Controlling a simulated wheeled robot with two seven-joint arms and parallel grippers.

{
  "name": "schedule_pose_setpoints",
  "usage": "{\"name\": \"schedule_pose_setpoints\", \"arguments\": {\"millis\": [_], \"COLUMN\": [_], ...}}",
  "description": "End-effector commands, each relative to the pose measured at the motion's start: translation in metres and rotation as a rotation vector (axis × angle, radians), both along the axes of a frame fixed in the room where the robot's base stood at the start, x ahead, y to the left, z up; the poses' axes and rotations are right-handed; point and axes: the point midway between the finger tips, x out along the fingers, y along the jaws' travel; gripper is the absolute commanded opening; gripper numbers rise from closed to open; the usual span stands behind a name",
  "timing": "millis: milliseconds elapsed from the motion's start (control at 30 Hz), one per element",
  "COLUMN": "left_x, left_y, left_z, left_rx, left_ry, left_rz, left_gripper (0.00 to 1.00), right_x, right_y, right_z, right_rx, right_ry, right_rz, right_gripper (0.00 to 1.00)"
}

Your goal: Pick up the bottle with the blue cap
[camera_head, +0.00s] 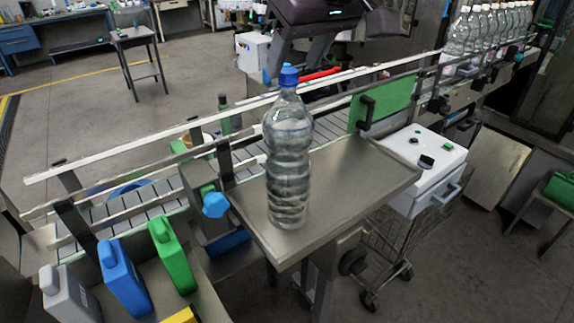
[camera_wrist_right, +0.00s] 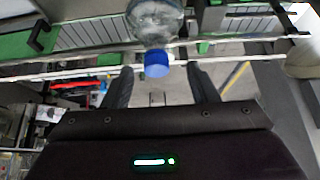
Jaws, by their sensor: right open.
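A clear plastic bottle with a blue cap (camera_head: 288,150) stands upright on a metal shelf (camera_head: 355,180) beside the conveyor. It also shows in the right wrist view (camera_wrist_right: 155,20), with its cap (camera_wrist_right: 155,64) towards my gripper. My right gripper (camera_head: 300,64) is dark and open, coming in from the top of the head view with its fingers pointing down towards the cap. In the right wrist view its two fingers (camera_wrist_right: 160,72) stand apart, with the cap between their tips in the picture. I cannot tell the exact gap in depth. My left gripper is not in view.
Conveyor rails (camera_head: 150,143) run behind the bottle. Several clear bottles (camera_head: 485,30) stand at the upper right. Grey, blue (camera_head: 122,277) and green (camera_head: 171,255) jugs are at the lower left. A green panel (camera_head: 385,103) and a white box (camera_head: 425,160) are right of the bottle.

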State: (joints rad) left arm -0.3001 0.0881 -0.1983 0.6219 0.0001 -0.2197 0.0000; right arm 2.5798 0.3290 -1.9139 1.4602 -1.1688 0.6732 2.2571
Motion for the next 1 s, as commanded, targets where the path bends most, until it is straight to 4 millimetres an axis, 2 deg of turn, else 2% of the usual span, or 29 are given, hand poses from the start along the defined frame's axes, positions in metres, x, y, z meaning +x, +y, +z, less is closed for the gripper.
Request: {"name": "schedule_pose_setpoints", "arguments": {"millis": [100,200,400,600,1000], "left_x": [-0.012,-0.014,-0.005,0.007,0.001], "left_y": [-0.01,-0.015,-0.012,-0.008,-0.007], "left_z": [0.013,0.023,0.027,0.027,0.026], "left_rx": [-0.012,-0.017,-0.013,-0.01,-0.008], "left_ry": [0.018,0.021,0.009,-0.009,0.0], "left_rz": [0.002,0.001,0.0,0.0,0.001], "left_gripper": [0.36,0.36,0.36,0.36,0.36], "right_x": [0.008,0.015,0.023,0.023,0.023], "right_y": [0.002,0.004,0.01,0.011,0.011], "right_z": [-0.011,-0.024,-0.042,-0.043,-0.043], "right_rx": [-0.004,-0.003,0.0,0.001,-0.001], "right_ry": [0.005,0.004,0.002,0.001,0.001], "right_rz": [0.0,0.001,0.001,0.001,0.0], "right_gripper": [0.53,0.53,0.53,0.53,0.02]}}
